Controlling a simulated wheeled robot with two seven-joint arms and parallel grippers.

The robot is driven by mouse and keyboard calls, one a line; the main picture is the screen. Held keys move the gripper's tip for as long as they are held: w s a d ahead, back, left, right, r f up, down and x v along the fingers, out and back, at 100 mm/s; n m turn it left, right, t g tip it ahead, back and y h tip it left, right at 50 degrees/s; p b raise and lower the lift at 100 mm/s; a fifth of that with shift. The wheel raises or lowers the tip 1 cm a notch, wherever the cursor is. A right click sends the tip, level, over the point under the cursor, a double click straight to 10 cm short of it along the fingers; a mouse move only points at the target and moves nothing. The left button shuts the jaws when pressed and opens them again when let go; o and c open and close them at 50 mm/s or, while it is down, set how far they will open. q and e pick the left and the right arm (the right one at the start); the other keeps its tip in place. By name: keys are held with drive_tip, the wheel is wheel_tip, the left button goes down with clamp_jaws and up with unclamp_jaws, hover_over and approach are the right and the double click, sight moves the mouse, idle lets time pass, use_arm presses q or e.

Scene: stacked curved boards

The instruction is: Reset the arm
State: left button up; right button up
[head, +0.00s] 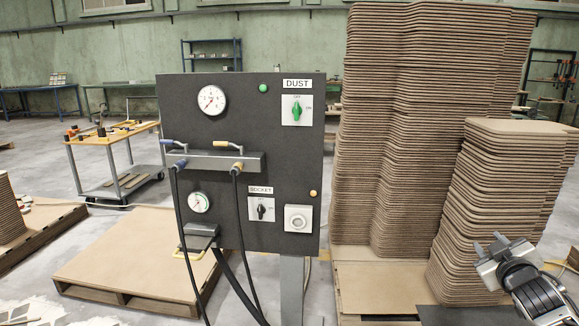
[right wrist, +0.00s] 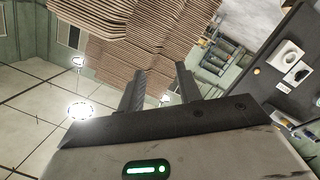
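My right arm comes in at the lower right of the head view. Its gripper (head: 490,242) is raised in front of the shorter stack of curved boards (head: 500,190). In the right wrist view the two dark fingers of this gripper (right wrist: 160,78) stand apart with nothing between them. The stacked boards (right wrist: 150,35) show beyond the fingertips, and the picture is strongly tilted. I cannot tell whether the gripper touches the stack. My left gripper does not show.
A black control panel (head: 245,120) on a post stands in the middle, with gauges, switches and hanging cables. Taller board stacks (head: 420,120) rise behind on the right. An empty pallet (head: 130,255) lies at left. A tool cart (head: 115,140) stands farther back, with open floor around.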

drive_tip(key=w+d+r+m+h, duration=0.1)
drive_tip(key=w+d+r+h, duration=0.1)
drive_tip(key=d+r, duration=0.65)
drive_tip(key=s+a+f+g+y, duration=0.1)
drive_tip(key=s+a+f+y, duration=0.25)
drive_tip(key=a+f, duration=0.65)
drive_tip(key=s+a+f+g+y, duration=0.15)
drive_tip(key=s+a+f, duration=0.35)
drive_tip(key=a+f, duration=0.55)
drive_tip(key=s+a+f+m+g+y, duration=0.1)
drive_tip(key=s+a+f+y, duration=0.1)
drive_tip(key=s+a, duration=0.7)
drive_tip(key=s+a+f+g+y, duration=0.1)
drive_tip(key=s+a+f, duration=0.3)
drive_tip(key=s+a, duration=0.5)
drive_tip(key=s+y, duration=0.1)
drive_tip(key=s, duration=0.6)
drive_tip(key=shift+s+a+f+m+g+y+p, duration=0.15)
drive_tip(key=shift+a+m+g+y+p, duration=0.15)
drive_tip(key=shift+a+m+g+p, duration=0.1)
drive_tip(key=shift+d, duration=0.1)
